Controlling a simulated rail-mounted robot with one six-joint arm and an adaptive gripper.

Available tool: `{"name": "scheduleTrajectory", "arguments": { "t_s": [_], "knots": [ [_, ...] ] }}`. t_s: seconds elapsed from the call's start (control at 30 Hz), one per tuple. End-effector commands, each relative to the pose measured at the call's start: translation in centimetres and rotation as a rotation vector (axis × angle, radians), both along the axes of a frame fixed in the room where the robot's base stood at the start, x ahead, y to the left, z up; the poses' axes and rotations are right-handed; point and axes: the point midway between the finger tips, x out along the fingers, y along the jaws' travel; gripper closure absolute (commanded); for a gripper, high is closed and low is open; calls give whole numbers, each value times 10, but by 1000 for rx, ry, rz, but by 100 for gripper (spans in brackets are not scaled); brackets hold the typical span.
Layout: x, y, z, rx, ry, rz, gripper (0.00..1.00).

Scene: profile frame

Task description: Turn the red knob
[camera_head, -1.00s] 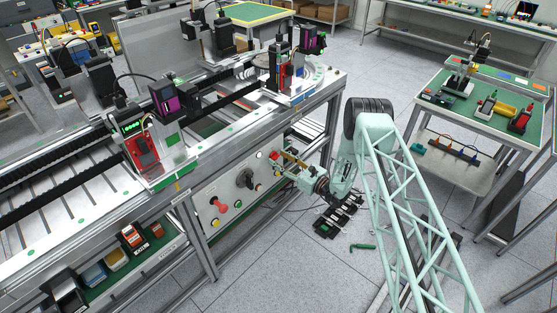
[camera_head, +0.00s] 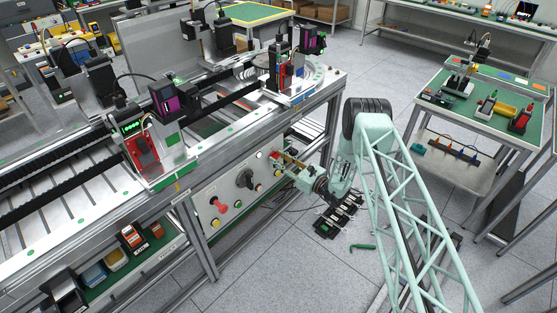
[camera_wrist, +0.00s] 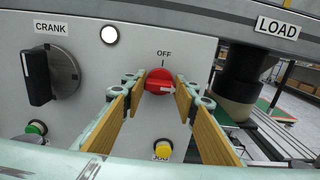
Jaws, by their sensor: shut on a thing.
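The red knob (camera_wrist: 157,78) is on the grey control panel in the wrist view, below an OFF label with a tick mark. A white arrow on the knob points to the right, away from the tick. My gripper (camera_wrist: 161,84) has its two tan finger pads on the left and right sides of the knob, shut on it. In the head view my gripper (camera_head: 283,160) is at the right end of the panel front, and its fingers partly hide the knob (camera_head: 274,155).
A black CRANK knob (camera_wrist: 40,77) is left of the red knob. A white button (camera_wrist: 109,35) is above left, a green button (camera_wrist: 36,128) below left and a yellow button (camera_wrist: 162,150) just below. A red mushroom button (camera_head: 220,206) is farther left on the panel.

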Motion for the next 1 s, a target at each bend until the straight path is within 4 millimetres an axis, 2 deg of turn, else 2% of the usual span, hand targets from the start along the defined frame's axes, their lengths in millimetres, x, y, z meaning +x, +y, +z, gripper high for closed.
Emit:
{"name": "scheduleTrajectory", "arguments": {
  "t_s": [0.37,1.0],
  "knots": [
    [-1,0,-3,-79,-102,1,83],
    [-2,2,-4,-377,-487,1,83]
  ]
}}
